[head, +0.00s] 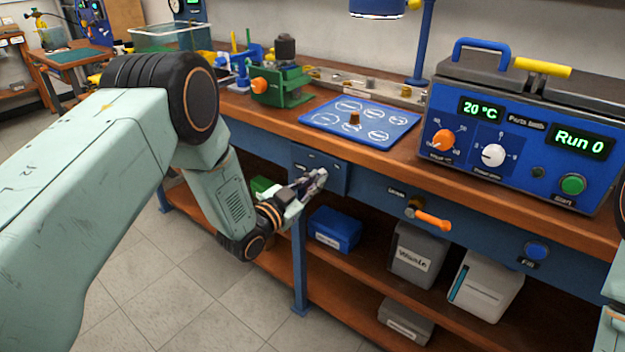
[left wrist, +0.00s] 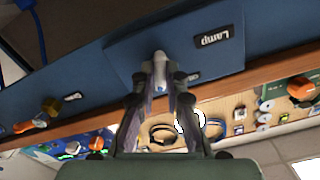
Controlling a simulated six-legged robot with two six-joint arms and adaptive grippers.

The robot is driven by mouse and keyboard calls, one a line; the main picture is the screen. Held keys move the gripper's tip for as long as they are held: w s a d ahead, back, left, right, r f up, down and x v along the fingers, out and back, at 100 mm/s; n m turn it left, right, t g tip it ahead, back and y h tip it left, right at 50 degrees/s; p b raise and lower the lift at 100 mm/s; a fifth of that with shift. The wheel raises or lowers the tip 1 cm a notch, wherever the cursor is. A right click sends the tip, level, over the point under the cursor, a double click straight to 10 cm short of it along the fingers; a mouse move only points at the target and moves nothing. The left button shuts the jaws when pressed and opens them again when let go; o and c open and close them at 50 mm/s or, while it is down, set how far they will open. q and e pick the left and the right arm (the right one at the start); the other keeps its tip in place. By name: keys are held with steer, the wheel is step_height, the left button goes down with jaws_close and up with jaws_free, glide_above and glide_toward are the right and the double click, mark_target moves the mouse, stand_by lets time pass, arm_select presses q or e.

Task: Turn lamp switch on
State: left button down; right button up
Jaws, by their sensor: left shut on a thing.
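The lamp switch (left wrist: 160,62) is a small pale lever on a blue panel (left wrist: 120,62) with a "Lamp" label (left wrist: 214,39). In the left wrist view it sits between the fingertips of my left gripper (left wrist: 161,80). The gripper is shut on it, and the fingers hide part of the lever. In the head view my left gripper (head: 318,176) reaches the blue panel (head: 334,171) on the front of the bench and covers the switch. Whether the lever stands at on or off cannot be told. My right gripper is not in view.
The wooden bench top (head: 375,166) runs just above the panel. An orange-handled valve (head: 433,220) and a blue button (head: 537,250) stick out from the bench front on the right. Below, the shelf holds a blue bin (head: 335,230) and grey bins (head: 417,252).

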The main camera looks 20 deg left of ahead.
arm_select(q)
steer(key=shift+r+m+p, duration=0.1)
steer(key=shift+m+p, duration=0.3)
steer(key=shift+m, duration=1.5)
steer(key=c, duration=1.4)
jaws_free()
steer(key=v, duration=1.2)
